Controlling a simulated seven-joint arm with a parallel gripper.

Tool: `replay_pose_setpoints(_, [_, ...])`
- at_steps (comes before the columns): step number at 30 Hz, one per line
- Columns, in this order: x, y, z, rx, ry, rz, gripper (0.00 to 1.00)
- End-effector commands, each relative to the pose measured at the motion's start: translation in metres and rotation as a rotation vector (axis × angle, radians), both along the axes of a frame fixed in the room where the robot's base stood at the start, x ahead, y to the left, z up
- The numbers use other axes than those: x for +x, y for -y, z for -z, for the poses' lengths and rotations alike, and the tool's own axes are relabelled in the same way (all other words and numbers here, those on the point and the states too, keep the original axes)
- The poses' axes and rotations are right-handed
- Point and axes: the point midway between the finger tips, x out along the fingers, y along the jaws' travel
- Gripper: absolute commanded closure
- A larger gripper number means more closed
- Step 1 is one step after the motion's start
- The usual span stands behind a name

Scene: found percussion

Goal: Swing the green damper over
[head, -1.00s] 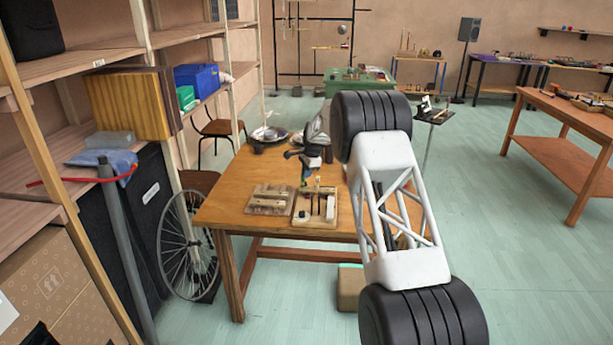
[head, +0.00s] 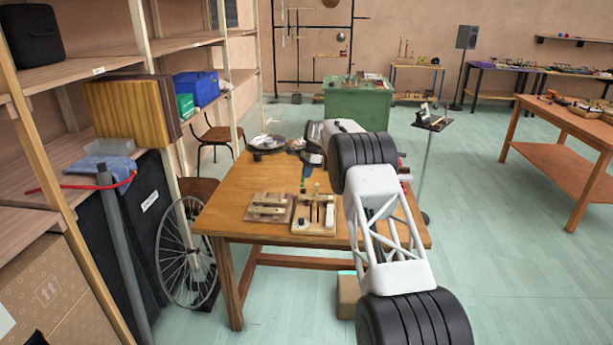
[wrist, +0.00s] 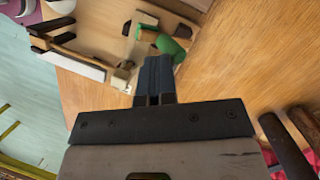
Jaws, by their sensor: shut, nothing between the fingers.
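The green damper (wrist: 176,48) shows in the wrist view as a small green piece beside a pale wooden part of a device, just past my fingertips. My gripper (wrist: 157,60) is shut and empty, its tips very close to the green piece; I cannot tell whether they touch. In the head view my gripper (head: 305,173) is above the table's middle, behind the wooden board with dark slots (head: 315,215). A small green spot (head: 302,189) shows at that board's back edge, partly hard to make out.
A second wooden block (head: 269,207) lies left of the board on the wooden table (head: 240,185). A dark round dish (head: 266,143) stands at the back left. Red items (head: 404,172) lie at the right, partly behind my arm. The table's left side is clear.

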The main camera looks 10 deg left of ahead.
Motion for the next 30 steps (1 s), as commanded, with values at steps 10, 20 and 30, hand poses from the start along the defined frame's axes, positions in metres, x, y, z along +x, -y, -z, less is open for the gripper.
replay_pose_setpoints(10, [0.029,0.0,0.002,0.0,0.0,0.0,1.0])
replay_pose_setpoints(20, [0.054,0.0,0.011,0.0,0.0,-0.001,1.0])
replay_pose_setpoints(30, [0.071,0.0,0.022,0.0,0.0,0.0,1.0])
